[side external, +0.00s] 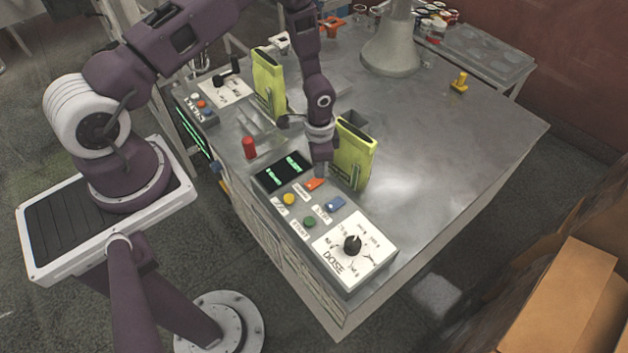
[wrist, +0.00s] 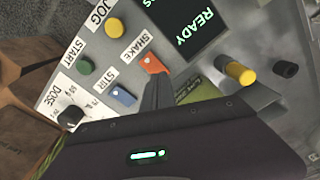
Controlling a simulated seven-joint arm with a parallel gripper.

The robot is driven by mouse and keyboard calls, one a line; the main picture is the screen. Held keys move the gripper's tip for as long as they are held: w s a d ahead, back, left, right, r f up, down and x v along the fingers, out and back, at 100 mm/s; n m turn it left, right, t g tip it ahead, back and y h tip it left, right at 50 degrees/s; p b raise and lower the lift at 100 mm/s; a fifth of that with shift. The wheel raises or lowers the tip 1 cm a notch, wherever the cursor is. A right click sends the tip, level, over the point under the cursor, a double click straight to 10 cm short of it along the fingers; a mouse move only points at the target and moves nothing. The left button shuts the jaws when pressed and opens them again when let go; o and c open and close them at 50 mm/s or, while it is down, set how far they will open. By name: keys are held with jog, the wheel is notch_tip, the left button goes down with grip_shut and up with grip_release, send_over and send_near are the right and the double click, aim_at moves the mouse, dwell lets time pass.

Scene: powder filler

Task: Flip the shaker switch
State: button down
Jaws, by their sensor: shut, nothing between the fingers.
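The shaker switch (side external: 314,184) is a small orange rocker on the front control panel, beside the dark display. In the wrist view the orange switch (wrist: 151,64) sits next to the label SHAKE. My gripper (side external: 321,172) points down right at the far side of the switch. In the wrist view my gripper (wrist: 156,92) is shut and empty, its fingertips beside the orange switch and overlapping its edge. I cannot tell whether they touch it. Which way the rocker is tilted is not clear.
A blue switch (side external: 335,204), green button (side external: 309,222), yellow button (side external: 289,199) and black dose knob (side external: 352,244) share the panel. The display (wrist: 188,22) reads READY. Yellow-green holders (side external: 357,153) stand close behind my gripper. A red cylinder (side external: 249,147) stands left.

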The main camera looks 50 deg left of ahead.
jog(key=shift+f, duration=0.9)
dwell(0.5)
jog(key=shift+r, duration=3.5)
